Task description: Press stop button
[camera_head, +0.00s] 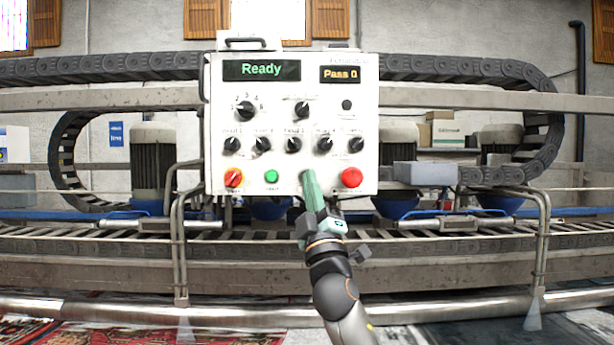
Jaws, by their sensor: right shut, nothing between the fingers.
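A white control panel (219,110) faces me, with a green "Ready" display (261,70) and an orange "Pass 0" display (346,75). Along its bottom row are a red-and-yellow switch (233,178), a green button (271,176) and a large red button (352,175). The small labels are too blurred to read surely, so I cannot tell which one is stop. My right gripper (308,174) is shut and empty. Its tips overlap the bottom row between the green and large red buttons and hide that spot. I cannot tell whether they touch the panel. My left gripper is not in view.
Several black knobs (294,145) sit above the button row. Behind the panel run a grey machine frame and a dark cable chain (450,68). A metal roller bar (110,310) crosses low in front, with patterned rugs (40,333) below.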

